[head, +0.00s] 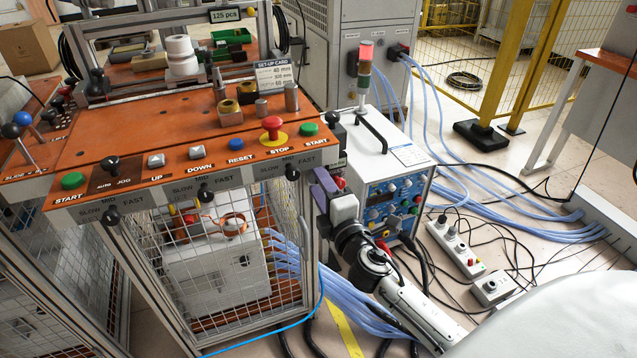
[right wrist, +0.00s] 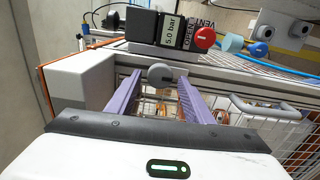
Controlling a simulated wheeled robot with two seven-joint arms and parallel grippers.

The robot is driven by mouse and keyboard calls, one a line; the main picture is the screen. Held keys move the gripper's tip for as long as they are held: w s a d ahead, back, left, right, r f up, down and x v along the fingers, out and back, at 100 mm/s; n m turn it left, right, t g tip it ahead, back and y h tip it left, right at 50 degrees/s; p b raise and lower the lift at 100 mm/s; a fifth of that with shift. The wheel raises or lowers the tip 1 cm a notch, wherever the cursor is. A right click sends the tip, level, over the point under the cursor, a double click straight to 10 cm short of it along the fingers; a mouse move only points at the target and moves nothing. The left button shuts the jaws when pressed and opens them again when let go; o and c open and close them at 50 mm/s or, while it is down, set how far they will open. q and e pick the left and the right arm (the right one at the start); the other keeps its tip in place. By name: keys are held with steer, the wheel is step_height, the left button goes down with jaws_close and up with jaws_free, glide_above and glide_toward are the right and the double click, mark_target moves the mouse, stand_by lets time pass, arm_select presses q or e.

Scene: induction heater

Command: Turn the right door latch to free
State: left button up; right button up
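My right gripper (head: 324,190) is at the right side of the orange-topped bench, near its front right corner post. In the right wrist view its two purple fingers (right wrist: 159,84) are apart. A round grey knob (right wrist: 160,74) on the grey frame shows between the fingertips, with gaps on both sides; it looks like the door latch, but I cannot tell its turned position. In the head view the gripper and arm hide this spot. My left gripper is not in view.
Just above the knob are a black "5.0 bar" unit (right wrist: 146,26) and a red round knob (right wrist: 205,38). A grey handle (right wrist: 266,108) is on the mesh door at right. A blue-panelled cabinet (head: 392,196) stands close beside my right arm; hoses (head: 365,305) run below.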

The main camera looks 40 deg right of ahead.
steer(key=shift+s, duration=0.1)
arm_select(q)
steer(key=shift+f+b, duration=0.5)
steer(key=shift+b, duration=0.1)
arm_select(e)
steer(key=v, duration=1)
steer(key=shift+a, duration=0.1)
arm_select(q)
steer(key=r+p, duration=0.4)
steer(key=p, duration=0.1)
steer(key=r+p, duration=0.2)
steer(key=p, duration=0.1)
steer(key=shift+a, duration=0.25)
arm_select(e)
steer(key=s+a+f+m+g+y, duration=0.6)
steer(key=s+a+f+m+g, duration=0.3)
steer(key=s+a+f+m, duration=0.4)
steer(key=s+a+f, duration=0.3)
steer(key=shift+s+a+y, duration=0.2)
steer(key=shift+a+y, duration=0.1)
steer(key=shift+a, duration=0.05)
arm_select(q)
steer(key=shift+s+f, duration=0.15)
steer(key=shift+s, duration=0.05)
